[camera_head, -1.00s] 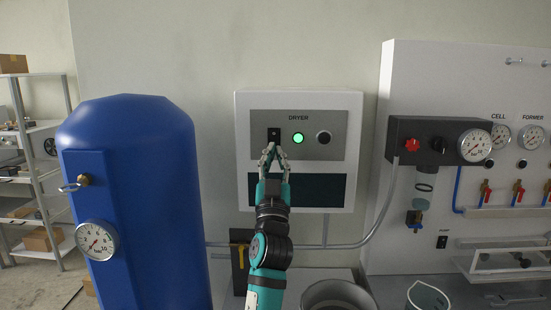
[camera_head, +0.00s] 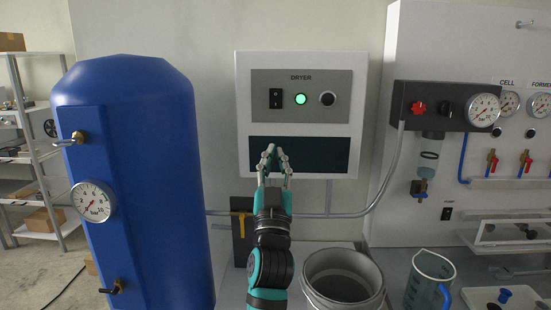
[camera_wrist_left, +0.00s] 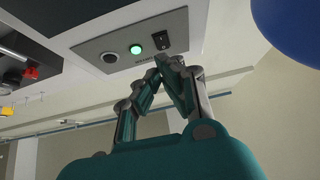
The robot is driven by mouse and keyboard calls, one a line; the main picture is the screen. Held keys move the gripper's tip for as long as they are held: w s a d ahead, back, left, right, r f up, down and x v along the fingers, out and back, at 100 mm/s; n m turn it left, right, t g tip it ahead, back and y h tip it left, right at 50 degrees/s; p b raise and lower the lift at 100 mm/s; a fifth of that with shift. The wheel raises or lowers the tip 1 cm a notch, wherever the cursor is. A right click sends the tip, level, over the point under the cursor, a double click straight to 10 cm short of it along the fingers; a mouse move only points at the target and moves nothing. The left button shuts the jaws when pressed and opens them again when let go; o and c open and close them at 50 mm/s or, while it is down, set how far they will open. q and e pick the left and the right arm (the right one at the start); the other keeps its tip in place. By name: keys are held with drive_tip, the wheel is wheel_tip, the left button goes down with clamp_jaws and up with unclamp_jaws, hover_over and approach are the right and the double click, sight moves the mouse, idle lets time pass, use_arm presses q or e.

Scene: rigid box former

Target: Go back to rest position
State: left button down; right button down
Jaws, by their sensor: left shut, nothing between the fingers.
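My left gripper (camera_head: 273,165) is shut and empty in the head view, in front of the dark lower panel of the dryer box (camera_head: 243,101). It is below the dryer's black rocker switch (camera_head: 276,98) and apart from it. The green lamp (camera_head: 301,99) beside the switch is lit. In the left wrist view my left gripper (camera_wrist_left: 160,73) points toward the dryer panel, with its fingertips close together. The switch (camera_wrist_left: 162,40) and the lit green lamp (camera_wrist_left: 136,49) show beyond the fingertips. My right gripper is in neither view.
A blue tank (camera_head: 150,190) with a gauge (camera_head: 93,202) stands left of my arm. A grey round container (camera_head: 343,278) and a clear jug (camera_head: 429,280) stand to the right. A wall panel with a regulator (camera_head: 440,106) is at the right. Free air lies before the dryer.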

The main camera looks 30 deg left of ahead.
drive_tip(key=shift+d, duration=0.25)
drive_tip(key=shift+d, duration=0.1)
